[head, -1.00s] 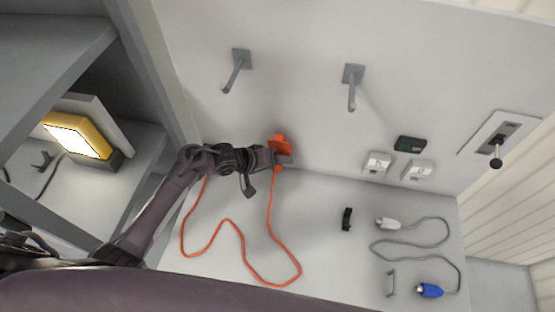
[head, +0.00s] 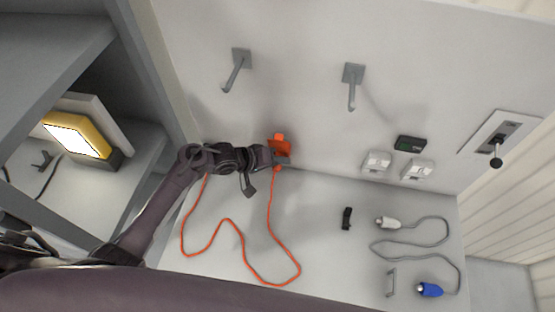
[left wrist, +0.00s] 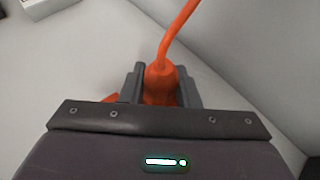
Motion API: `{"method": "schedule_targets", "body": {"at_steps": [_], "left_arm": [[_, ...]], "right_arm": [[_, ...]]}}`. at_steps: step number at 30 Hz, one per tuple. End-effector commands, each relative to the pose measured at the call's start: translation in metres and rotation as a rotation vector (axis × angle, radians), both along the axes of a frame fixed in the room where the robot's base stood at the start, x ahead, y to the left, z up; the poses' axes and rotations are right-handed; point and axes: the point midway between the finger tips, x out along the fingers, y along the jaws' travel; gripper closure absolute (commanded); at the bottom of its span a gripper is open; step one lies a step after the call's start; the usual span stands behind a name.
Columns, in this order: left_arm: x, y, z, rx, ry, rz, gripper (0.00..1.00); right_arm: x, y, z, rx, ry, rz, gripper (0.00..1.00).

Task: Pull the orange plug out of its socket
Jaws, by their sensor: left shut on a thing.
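The orange plug (left wrist: 160,84) sits between the two grey fingers of my left gripper (left wrist: 161,88) in the left wrist view, with its orange cable (left wrist: 178,32) leading away from it. In the head view my left gripper (head: 281,160) is at the orange socket (head: 279,143) on the back wall, shut on the plug. The gripper hides most of the plug there, and I cannot tell how far the plug sits in the socket. The cable (head: 232,224) hangs down and loops over the worktop. My right gripper is not in view.
Two grey hooks (head: 353,75) stick out of the wall. White sockets (head: 377,161), a dark display (head: 410,144) and a lever (head: 496,150) are to the right. A grey cable with a blue plug (head: 430,290) and a black clip (head: 347,218) lie on the worktop (head: 320,260). A lit yellow lamp (head: 78,135) stands left.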

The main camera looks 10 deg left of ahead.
Motion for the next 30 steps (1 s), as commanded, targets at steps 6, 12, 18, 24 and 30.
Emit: {"method": "schedule_targets", "body": {"at_steps": [6,12,18,24,30], "left_arm": [[0.0,0.0,0.0,0.0,-0.001,0.001,1.0],[-0.003,0.0,0.0,0.0,0.0,0.0,1.0],[-0.008,0.0,0.0,0.0,0.001,-0.001,1.0],[-0.011,0.0,0.0,0.0,0.001,-0.001,1.0],[-0.015,0.0,0.0,0.0,0.0,0.0,1.0]], "right_arm": [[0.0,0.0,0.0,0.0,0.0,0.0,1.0],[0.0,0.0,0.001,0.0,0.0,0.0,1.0],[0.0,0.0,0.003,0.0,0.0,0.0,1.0],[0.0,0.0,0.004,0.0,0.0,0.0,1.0],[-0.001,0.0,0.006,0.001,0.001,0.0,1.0]]}}
